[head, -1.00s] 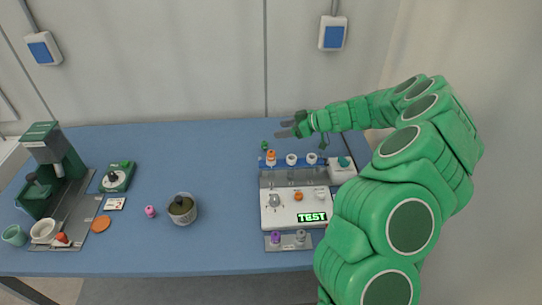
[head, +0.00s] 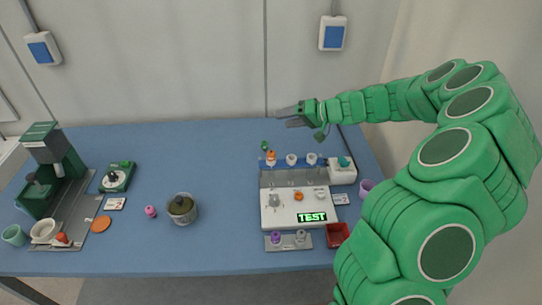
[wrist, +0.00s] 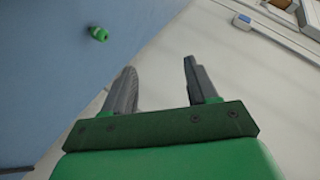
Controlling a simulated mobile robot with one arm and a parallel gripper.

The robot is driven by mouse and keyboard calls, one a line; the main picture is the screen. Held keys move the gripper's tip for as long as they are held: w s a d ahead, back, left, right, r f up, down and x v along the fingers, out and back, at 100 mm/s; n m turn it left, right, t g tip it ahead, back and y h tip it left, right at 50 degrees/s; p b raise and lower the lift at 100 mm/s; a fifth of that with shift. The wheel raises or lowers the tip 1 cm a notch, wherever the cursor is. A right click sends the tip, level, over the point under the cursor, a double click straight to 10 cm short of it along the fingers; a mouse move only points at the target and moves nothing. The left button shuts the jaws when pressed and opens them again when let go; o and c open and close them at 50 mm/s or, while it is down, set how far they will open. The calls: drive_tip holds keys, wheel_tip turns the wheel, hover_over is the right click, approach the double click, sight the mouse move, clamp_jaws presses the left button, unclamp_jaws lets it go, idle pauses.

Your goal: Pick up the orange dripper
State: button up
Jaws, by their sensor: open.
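A small orange-topped piece (head: 271,157), which looks like the orange dripper, stands upright at the left end of the blue rack (head: 282,162), left of two white-topped pieces (head: 291,159). A second small orange piece (head: 298,196) sits on the white device below; I cannot tell its kind for sure. My gripper (head: 284,117) is open and empty, above and behind the rack in the head view, apart from everything. In the wrist view its two fingers (wrist: 160,72) are spread with nothing between them, and no orange piece shows there.
A small green piece (head: 265,145) lies behind the rack; it also shows in the wrist view (wrist: 98,33). The white device (head: 283,216) has a lit TEST display. A red tray (head: 337,235) and purple cup (head: 366,186) stand right.

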drive_tip(key=s+m, duration=0.2)
drive_tip(key=m, duration=2.2)
approach(274, 153)
drive_tip(key=shift+w+a+f, duration=0.55)
drive_tip(key=shift+a+f, duration=0.6)
drive_tip(key=shift+f, duration=0.25)
drive_tip(key=shift+t, duration=0.4)
drive_tip(key=shift+a+r+x, duration=0.1)
drive_tip(key=shift+r+x, duration=0.1)
drive_tip(key=shift+x, duration=0.75)
drive_tip(key=shift+a+r+x, duration=0.1)
drive_tip(key=shift+r+x, duration=0.1)
drive_tip(key=shift+x, duration=0.8)
drive_tip(key=shift+a+r+x, duration=0.1)
drive_tip(key=shift+r+x, duration=0.15)
drive_tip(key=shift+x, duration=1.75)
drive_tip(key=shift+c, duration=0.2)
drive_tip(key=c, duration=1)
